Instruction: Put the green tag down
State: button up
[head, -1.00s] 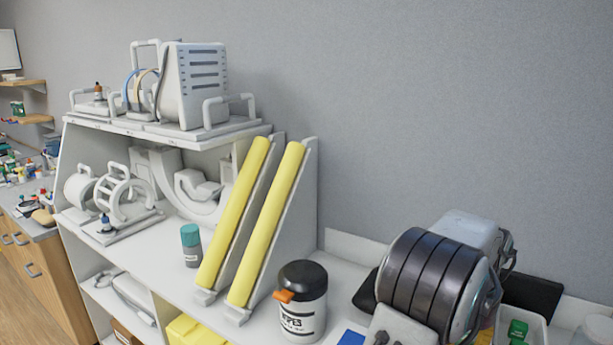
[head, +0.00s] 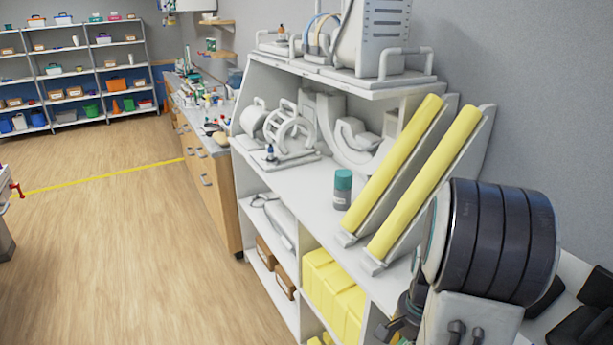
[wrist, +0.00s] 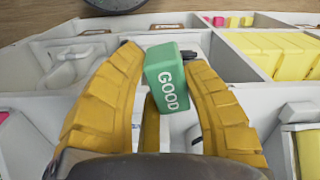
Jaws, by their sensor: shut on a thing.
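The green tag (wrist: 166,80) is a small green block with the white word GOOD on its face. It shows in the wrist view, between the two yellow fingers of my gripper (wrist: 163,72). My gripper is shut on it and holds it over the white shelving seen below. In the head view my dark, banded arm fills the lower right, and the tag cannot be made out there.
A white shelf unit (head: 300,185) carries two sloping yellow bars (head: 425,190) and a grey bottle with a teal cap (head: 342,188). Yellow bins (head: 332,290) sit in its lower compartment. The wooden floor (head: 110,250) at left is open.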

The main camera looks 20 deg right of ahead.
jog(key=w+a+f+n, duration=0.4)
jog(key=w+a+n, duration=0.3)
jog(key=w+a, duration=0.4)
jog(key=w+a+f+n, duration=0.4)
jog(key=w+a+n, duration=0.4)
jog(key=w, duration=0.4)
notch_tip(320, 180, down, 6)
jog(key=b, duration=0.6)
jog(key=shift+w+a, duration=0.35)
jog(key=shift+a, duration=0.1)
